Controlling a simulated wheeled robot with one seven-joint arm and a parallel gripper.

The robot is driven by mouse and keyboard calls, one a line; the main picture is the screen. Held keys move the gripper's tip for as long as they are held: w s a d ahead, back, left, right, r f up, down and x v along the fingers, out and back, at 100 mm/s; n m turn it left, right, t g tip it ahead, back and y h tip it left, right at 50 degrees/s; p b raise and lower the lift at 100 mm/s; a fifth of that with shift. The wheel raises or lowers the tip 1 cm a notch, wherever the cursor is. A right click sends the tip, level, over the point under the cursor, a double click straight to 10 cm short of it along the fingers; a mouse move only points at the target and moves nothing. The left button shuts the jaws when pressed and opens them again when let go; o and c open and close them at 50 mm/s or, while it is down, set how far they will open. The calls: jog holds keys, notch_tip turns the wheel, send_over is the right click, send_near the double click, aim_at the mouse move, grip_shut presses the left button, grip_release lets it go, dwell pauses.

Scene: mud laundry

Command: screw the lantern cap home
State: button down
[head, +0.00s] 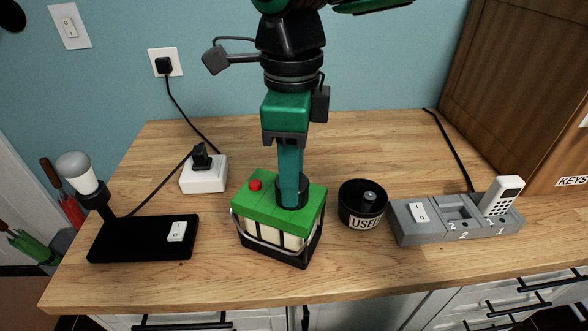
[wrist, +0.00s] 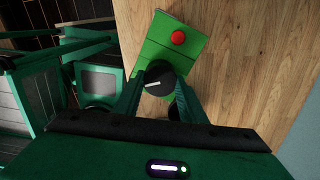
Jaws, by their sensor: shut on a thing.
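The lantern (head: 280,232) stands upright on the wooden counter, with a green top, cream sides, a dark base and a wire handle. A red button sits on its top left. My gripper (head: 291,192) points straight down over the lantern's top and is shut on the dark round cap (head: 281,192). In the wrist view the cap (wrist: 158,78) has a white mark and sits between my two green fingers, on the green lantern top (wrist: 172,52). The cap's underside is hidden, so I cannot tell how deep it sits.
A black "USED" cup (head: 362,206) stands just right of the lantern. A grey holder (head: 440,228) with a white remote is further right. A white socket box (head: 204,173) and a black-based lamp (head: 120,238) are at left. The counter behind is clear.

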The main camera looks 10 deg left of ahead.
jog(key=shift+m, duration=1.5)
jog(key=c, duration=1)
grip_release()
jog(key=shift+c, duration=0.2)
jog(key=c, duration=0.4)
jog(key=shift+r, duration=3.5)
